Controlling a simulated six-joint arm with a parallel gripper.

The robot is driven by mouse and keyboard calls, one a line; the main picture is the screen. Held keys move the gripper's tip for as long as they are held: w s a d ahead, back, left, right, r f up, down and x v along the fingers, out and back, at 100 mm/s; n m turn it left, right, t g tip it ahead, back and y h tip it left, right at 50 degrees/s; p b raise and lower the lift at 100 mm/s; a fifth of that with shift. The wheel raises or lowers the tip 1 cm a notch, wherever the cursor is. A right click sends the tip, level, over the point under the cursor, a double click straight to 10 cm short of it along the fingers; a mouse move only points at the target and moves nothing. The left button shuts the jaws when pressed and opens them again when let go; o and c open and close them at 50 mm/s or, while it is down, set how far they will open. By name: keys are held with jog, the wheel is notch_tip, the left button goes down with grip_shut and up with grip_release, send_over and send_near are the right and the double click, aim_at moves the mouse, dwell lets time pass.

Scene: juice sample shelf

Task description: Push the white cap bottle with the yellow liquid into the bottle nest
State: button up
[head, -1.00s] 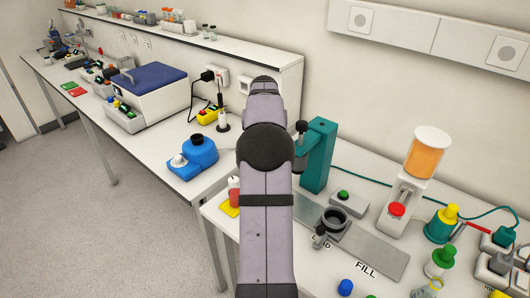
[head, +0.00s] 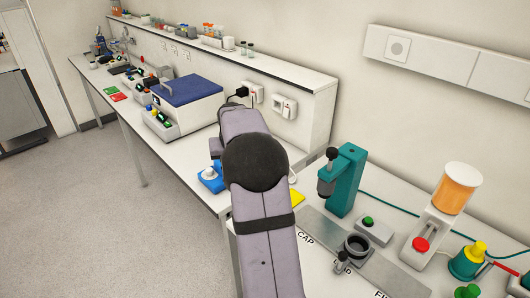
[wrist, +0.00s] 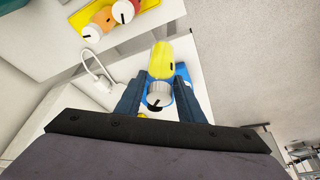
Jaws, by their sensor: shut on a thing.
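In the wrist view, my gripper (wrist: 158,83) is shut on a white-capped bottle with yellow liquid (wrist: 161,58). The ribbed white cap faces the camera, between the fingers, and the yellow body extends beyond them. A blue fixture (wrist: 183,74) shows behind the bottle, partly covered by it. In the head view, the blue fixture (head: 207,184) with a white knob is mostly behind my arm; it may be the bottle nest. I cannot tell whether the bottle touches it. My gripper and the bottle are hidden by my arm in the head view.
A yellow mat (wrist: 72,50) holds an orange bottle (wrist: 102,18) and a red bottle (wrist: 123,11). A white loop-shaped part (wrist: 93,67) is near the held bottle. A blue-lidded box (head: 188,90) and a teal press (head: 345,180) stand on the benches.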

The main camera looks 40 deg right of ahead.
jog(key=s+a+f+n+y+p, duration=0.1)
jog(key=s+a+n+p, duration=0.25)
jog(key=a, duration=1.15)
jog(key=s+a+f+n+y+p, duration=0.1)
jog(key=s+a+n+p, duration=0.3)
jog(key=a, duration=1)
jog(key=s+d+f+m+h+b, duration=0.15)
jog(key=s+d+m, duration=0.3)
jog(key=d, duration=0.85)
jog(key=s+d+f+m+h+b, duration=0.1)
jog(key=s+d+m+b, duration=0.3)
jog(key=d, duration=0.9)
jog(key=s+d+r+m+g+h, duration=0.1)
jog(key=s+d+m, duration=0.4)
jog(key=s+d, duration=0.4)
jog(key=s+d+r+m+g+b, duration=0.1)
jog(key=s+d+m, duration=0.3)
jog(key=s+d, duration=0.5)
jog(key=s+g, duration=0.1)
jog(key=s, duration=0.4)
jog(key=shift+d+r+m+h, duration=0.15)
jog(key=shift+d+m+h, duration=0.2)
jog(key=shift+d+m, duration=0.05)
